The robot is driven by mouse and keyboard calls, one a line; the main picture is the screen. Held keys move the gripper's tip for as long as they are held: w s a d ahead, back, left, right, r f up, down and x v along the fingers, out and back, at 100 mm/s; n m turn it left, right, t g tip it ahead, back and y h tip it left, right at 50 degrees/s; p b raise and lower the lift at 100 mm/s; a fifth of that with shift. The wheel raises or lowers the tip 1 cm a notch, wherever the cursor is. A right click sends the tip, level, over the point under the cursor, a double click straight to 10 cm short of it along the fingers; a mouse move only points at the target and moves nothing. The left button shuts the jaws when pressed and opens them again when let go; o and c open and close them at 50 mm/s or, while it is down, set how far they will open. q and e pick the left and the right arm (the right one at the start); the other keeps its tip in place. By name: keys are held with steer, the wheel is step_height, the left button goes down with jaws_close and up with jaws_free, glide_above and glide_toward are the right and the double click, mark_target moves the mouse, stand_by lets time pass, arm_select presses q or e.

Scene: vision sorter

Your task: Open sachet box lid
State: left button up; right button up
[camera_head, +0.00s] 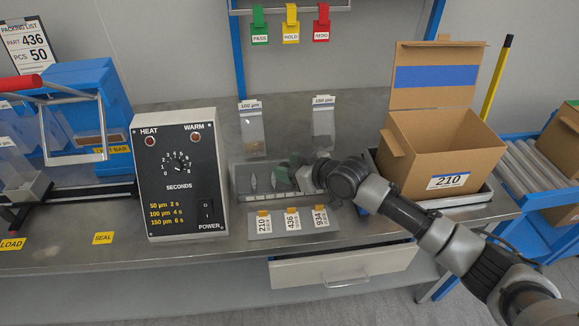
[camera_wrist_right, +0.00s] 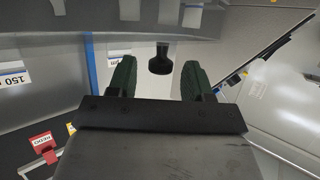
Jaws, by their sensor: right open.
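The sachet box (camera_head: 240,183) is a low grey box on the workbench, right of the sealer's control panel. Its top looks partly see-through, with pale shapes showing through. My right gripper (camera_head: 297,162) is over the box's right part and hides some of it; its arm comes in from the right. In the right wrist view, the two dark green fingers (camera_wrist_right: 160,78) are apart with nothing gripped. A dark flared knob (camera_wrist_right: 160,60) shows between and beyond the fingertips; I cannot tell whether they touch it. My left gripper is not in view.
The control panel (camera_head: 180,175) stands close on the left. A label plate (camera_head: 280,234) with tags 210, 436 and 934 lies in front. An open cardboard box (camera_head: 460,140) stands right. Two hanging bags (camera_head: 253,133) are behind. A drawer (camera_head: 340,267) sticks out below.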

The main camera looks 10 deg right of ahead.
steer(key=shift+a, duration=0.1)
jaws_close()
stand_by(0.4)
